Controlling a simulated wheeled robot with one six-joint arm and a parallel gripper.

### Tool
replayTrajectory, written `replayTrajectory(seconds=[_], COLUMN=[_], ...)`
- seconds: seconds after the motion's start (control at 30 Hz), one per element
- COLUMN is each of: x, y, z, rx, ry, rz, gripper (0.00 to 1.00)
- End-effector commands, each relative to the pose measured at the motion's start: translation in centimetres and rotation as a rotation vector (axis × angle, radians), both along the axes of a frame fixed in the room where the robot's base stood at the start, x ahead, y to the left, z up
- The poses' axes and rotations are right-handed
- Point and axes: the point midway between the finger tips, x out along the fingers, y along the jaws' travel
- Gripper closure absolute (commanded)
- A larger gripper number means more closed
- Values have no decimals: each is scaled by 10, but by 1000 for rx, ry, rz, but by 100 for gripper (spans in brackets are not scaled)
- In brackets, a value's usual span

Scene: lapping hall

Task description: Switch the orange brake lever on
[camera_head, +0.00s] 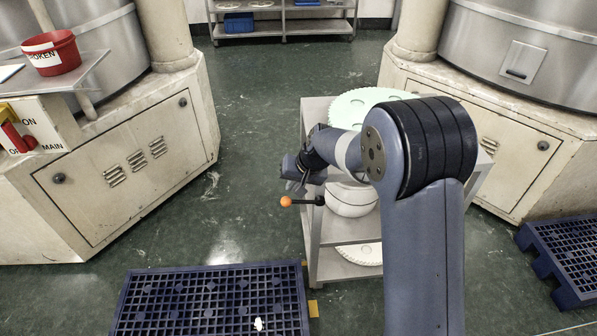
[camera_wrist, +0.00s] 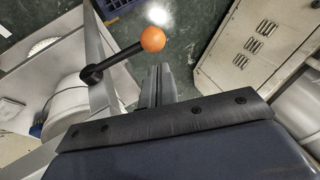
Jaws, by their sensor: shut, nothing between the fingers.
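The brake lever has an orange ball knob (camera_head: 286,201) on a black rod. The rod sticks out to the left, roughly level, from a black pivot on the left side of the grey cart (camera_head: 312,240). In the wrist view the orange knob (camera_wrist: 153,39) and its rod lie just beyond the fingertips. My gripper (camera_head: 293,178) is shut and empty, close above the lever on its left side. The shut fingers also show in the wrist view (camera_wrist: 158,76). A gap seems to lie between fingers and knob; I cannot tell its exact size.
The cart carries white toothed discs (camera_head: 365,103) and a white round container (camera_head: 350,198). A blue pallet (camera_head: 208,300) lies on the floor in front, another (camera_head: 570,260) at right. Machine cabinets (camera_head: 125,170) stand on both sides. The green floor left of the cart is clear.

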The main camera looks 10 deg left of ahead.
Motion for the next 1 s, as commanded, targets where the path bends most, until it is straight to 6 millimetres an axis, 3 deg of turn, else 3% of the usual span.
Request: replayTrajectory(seconds=[0.2, 0.67, 1.0], x=[-7, -8, -11], y=[2, 3, 13], z=[-12, -12, -19], rx=[-1, -9, -125], ry=[-1, -2, -29], rz=[1, -1, 6], gripper=[100, 100, 100])
